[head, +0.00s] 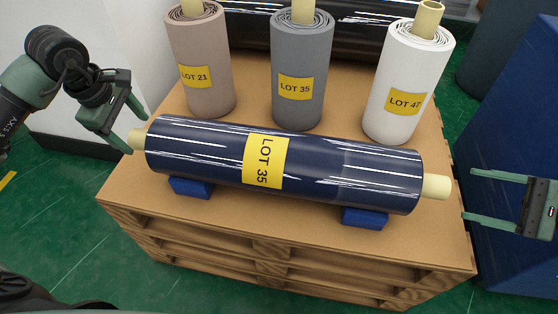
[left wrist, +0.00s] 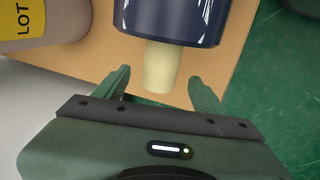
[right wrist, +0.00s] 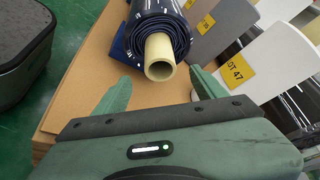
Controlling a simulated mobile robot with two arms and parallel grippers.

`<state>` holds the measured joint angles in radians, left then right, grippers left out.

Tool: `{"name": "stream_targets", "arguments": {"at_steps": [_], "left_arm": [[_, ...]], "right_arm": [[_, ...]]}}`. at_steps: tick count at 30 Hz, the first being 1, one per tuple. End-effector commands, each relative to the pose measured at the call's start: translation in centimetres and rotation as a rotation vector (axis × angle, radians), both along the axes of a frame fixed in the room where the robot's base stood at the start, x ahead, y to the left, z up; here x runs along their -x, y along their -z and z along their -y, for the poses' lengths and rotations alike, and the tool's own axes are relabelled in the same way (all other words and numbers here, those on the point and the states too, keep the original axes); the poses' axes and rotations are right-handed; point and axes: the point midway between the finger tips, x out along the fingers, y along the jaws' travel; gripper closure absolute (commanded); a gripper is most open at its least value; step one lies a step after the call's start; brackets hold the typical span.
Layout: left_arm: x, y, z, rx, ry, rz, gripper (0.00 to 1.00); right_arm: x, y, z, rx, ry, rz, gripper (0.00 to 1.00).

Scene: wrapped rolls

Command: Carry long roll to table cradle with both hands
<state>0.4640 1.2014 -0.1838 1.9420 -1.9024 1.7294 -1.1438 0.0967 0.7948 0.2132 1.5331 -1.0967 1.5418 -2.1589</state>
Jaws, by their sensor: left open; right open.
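The long roll (head: 215,160) is wrapped in glossy dark blue film with a yellow LOT 35 label and a cream core sticking out at both ends. It lies on two blue blocks (head: 364,217) on a pallet. My left gripper (head: 137,127) is open at the left core end; in the left wrist view the core (left wrist: 160,68) points between the open fingers. My right gripper (head: 467,194) is open, a little right of the right core end; in the right wrist view that core (right wrist: 160,56) shows ahead of the fingers. No table cradle can be made out.
Three upright rolls stand behind on the pallet (head: 290,225): beige LOT 21 (head: 201,50), grey LOT 35 (head: 302,55) and white LOT 47 (head: 400,70). A large blue surface (head: 520,130) stands at the right. Green floor (head: 75,195) shows at the left.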

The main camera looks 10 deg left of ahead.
Motion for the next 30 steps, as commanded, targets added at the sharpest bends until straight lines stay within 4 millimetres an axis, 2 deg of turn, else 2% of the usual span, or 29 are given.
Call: {"name": "stream_targets", "arguments": {"at_steps": [5,16,21,29,30], "left_arm": [[-0.3,1.5,0.1,0.003,0.000,-0.004,0.29],[-1.7,6.6,0.1,0.004,0.000,-0.003,0.29],[-2.0,7.4,0.0,0.001,-0.001,0.000,0.29],[-2.0,7.5,0.0,0.001,0.000,0.000,0.29],[-2.0,7.5,0.0,0.001,0.000,0.000,0.34]], "right_arm": [[-0.3,0.4,-1.4,-0.003,-0.003,0.000,0.29],[-1.7,1.8,-6.3,-0.002,-0.001,0.000,0.29],[-2.0,2.1,-7.2,-0.001,0.000,-0.001,0.29],[-2.0,2.1,-7.2,0.000,0.000,-0.001,0.29],[-2.0,2.1,-7.2,0.000,0.000,-0.001,0.34]]}}
